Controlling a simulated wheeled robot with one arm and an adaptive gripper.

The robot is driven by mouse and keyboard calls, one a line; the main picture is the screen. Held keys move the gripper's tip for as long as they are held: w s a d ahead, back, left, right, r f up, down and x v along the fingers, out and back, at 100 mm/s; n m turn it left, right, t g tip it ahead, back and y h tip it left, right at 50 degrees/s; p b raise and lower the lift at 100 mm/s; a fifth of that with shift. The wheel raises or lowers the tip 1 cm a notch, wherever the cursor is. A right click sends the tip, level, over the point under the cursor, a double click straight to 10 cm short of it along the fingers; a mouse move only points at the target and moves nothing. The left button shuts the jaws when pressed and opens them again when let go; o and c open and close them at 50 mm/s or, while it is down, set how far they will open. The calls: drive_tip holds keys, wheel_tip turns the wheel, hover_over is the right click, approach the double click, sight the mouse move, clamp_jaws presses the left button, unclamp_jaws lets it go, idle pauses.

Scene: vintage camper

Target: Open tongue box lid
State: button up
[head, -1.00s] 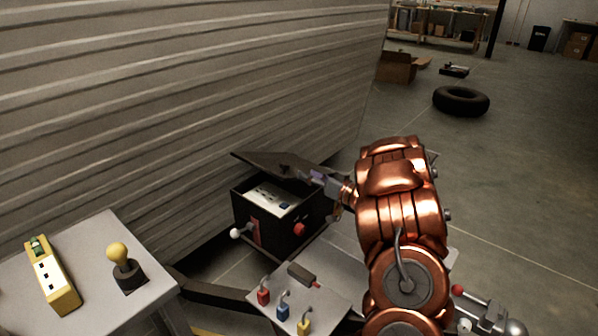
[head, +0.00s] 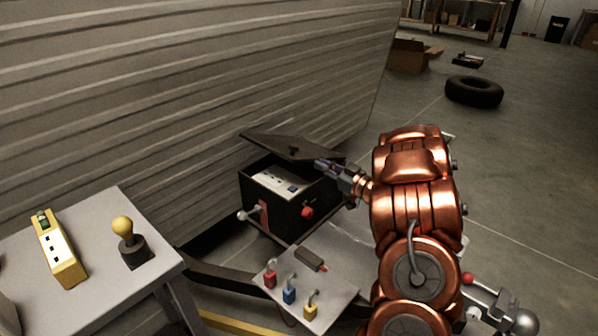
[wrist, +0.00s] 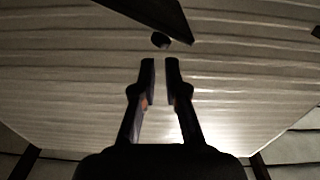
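The tongue box (head: 275,211) is a black box beside the ribbed wall in the head view. Its dark lid (head: 285,147) stands raised and tilted, so the pale panel inside shows. My gripper (head: 323,164) is at the right end of the lid, over the box's right side. In the wrist view my gripper (wrist: 160,62) has a gap between its fingertips with nothing held in it. The dark lid edge (wrist: 160,14) and a round dark knob (wrist: 161,40) appear just beyond the fingertips. I cannot tell whether a finger touches the lid.
The ribbed wall (head: 180,90) rises behind the box. A low grey plate (head: 335,287) with red, blue and yellow padlocks (head: 289,294) lies in front.

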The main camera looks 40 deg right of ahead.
drive_tip(key=shift+a+f+n+b, duration=0.1)
drive_tip(key=shift+f+n+b, duration=0.3)
drive_tip(key=shift+f+n, duration=0.45)
clamp_jaws()
drive_tip(key=a+f+n+t+b, duration=0.1)
drive_tip(key=f+n+b, duration=0.3)
drive_tip(key=n, duration=0.5)
drive_tip(key=a+f+n+t+h+b, duration=0.1)
drive_tip(key=f+n+b, duration=0.1)
drive_tip(key=n+b, duration=0.5)
drive_tip(key=a+f+n+b, duration=0.1)
drive_tip(key=f+n+b, duration=0.2)
drive_tip(key=n, duration=0.9)
drive_tip(key=x, duration=0.3)
drive_tip(key=b+x, duration=0.1)
drive_tip(key=x, duration=0.6)
drive_tip(key=shift+a+r, duration=0.1)
drive_tip(key=shift+r, duration=0.2)
drive_tip(key=shift+d+r+b, duration=0.15)
drive_tip(key=shift+d+r, duration=0.15)
drive_tip(key=shift+r, duration=0.3)
drive_tip(key=shift+d+r+b, duration=0.2)
drive_tip(key=shift+d+r, duration=0.1)
drive_tip(key=shift+r, duration=0.3)
drive_tip(key=shift+d+r+b, duration=0.15)
drive_tip(key=shift+d+r, duration=0.15)
drive_tip(key=shift+r, duration=0.3)
